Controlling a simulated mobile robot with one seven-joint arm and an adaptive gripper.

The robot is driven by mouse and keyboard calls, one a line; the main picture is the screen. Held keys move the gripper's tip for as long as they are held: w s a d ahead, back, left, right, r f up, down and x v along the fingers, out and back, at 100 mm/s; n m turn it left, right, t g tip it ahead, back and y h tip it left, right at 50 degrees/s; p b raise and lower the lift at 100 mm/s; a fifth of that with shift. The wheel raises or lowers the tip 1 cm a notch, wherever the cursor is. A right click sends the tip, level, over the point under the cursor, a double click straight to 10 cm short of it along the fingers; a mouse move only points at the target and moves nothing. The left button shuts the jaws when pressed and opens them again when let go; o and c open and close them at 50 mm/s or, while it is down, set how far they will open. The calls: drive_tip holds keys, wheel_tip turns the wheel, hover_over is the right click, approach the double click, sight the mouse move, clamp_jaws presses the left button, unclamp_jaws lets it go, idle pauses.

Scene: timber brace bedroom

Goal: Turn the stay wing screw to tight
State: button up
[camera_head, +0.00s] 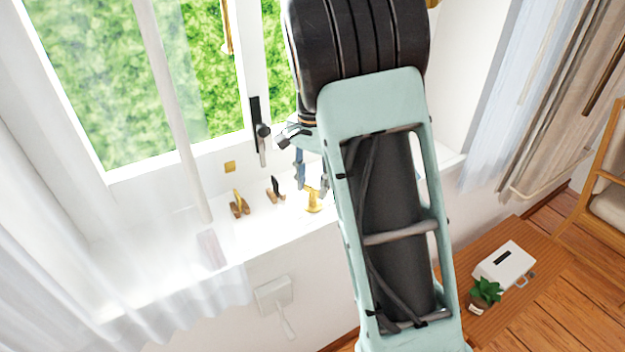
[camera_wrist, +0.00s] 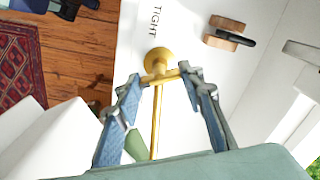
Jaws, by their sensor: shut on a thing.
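The brass wing screw (camera_wrist: 157,62) has a round base on the white sill, with a crossbar of wings above it. It also shows in the head view (camera_head: 313,200), partly beside my arm. My gripper (camera_wrist: 163,77) has one blue-grey finger at each end of the crossbar and is shut on it. In the head view my gripper (camera_head: 311,184) points down at the screw, partly hidden by my arm. A thin brass rod (camera_wrist: 155,125) runs between the fingers toward the wrist camera. The word TIGHT (camera_wrist: 155,22) is printed on the sill beyond the screw.
A wooden block with a black part (camera_head: 276,188) and a wooden block with a brass part (camera_head: 239,204) stand left on the sill. A black window handle (camera_head: 260,130) is behind. A plant (camera_head: 485,290) and white box (camera_head: 505,265) sit lower right.

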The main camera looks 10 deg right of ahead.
drive_tip(key=m+p, duration=0.2)
drive_tip(key=m, duration=0.3)
drive_tip(key=shift+r+m, duration=0.15)
drive_tip(key=shift+m, duration=0.25)
drive_tip(key=m+p, duration=0.2)
drive_tip(key=m, duration=0.3)
drive_tip(key=m+p, duration=0.1)
drive_tip(key=m, duration=0.4)
drive_tip(key=shift+m+p, duration=0.35)
drive_tip(key=shift+m, duration=0.05)
drive_tip(key=m, duration=0.5)
drive_tip(key=shift+m, duration=0.3)
drive_tip(key=o, duration=1.2)
drive_tip(key=shift+c, duration=0.2)
